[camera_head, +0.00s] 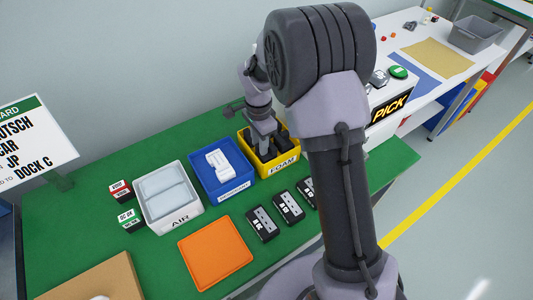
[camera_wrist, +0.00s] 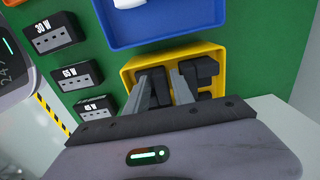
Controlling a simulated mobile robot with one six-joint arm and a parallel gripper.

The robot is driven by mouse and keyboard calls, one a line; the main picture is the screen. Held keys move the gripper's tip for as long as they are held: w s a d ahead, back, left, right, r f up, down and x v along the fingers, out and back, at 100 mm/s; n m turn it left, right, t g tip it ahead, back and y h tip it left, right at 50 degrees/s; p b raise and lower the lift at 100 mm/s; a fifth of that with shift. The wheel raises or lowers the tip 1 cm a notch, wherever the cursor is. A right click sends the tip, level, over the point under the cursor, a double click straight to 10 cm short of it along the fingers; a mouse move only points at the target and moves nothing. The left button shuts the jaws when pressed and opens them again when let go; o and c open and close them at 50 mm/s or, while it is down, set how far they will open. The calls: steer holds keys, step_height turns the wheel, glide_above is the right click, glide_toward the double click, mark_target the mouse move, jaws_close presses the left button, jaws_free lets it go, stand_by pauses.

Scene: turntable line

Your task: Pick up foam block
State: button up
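Black foam blocks (camera_wrist: 204,70) lie in the yellow bin marked FOAM (camera_wrist: 219,52). In the head view the yellow bin (camera_head: 284,168) stands on the green table, with black blocks (camera_head: 282,143) inside. My gripper (camera_wrist: 168,74) reaches down into this bin, its two fingers apart with a gap between them. One block lies just right of the right finger, and dark block parts show close to the fingers. I see no block clearly held. In the head view my gripper (camera_head: 265,143) is over the bin, its fingertips hard to make out among the dark blocks.
A blue bin (camera_head: 240,184) with white pieces and a white bin marked AIR (camera_head: 188,215) stand left of the yellow bin. Several black labelled boxes (camera_head: 262,222) and an orange tray (camera_head: 215,254) lie in front. A PICK sign (camera_head: 390,108) stands to the right.

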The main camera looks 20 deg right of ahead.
steer(key=shift+r, duration=0.15)
jaws_close()
steer(key=shift+r, duration=0.1)
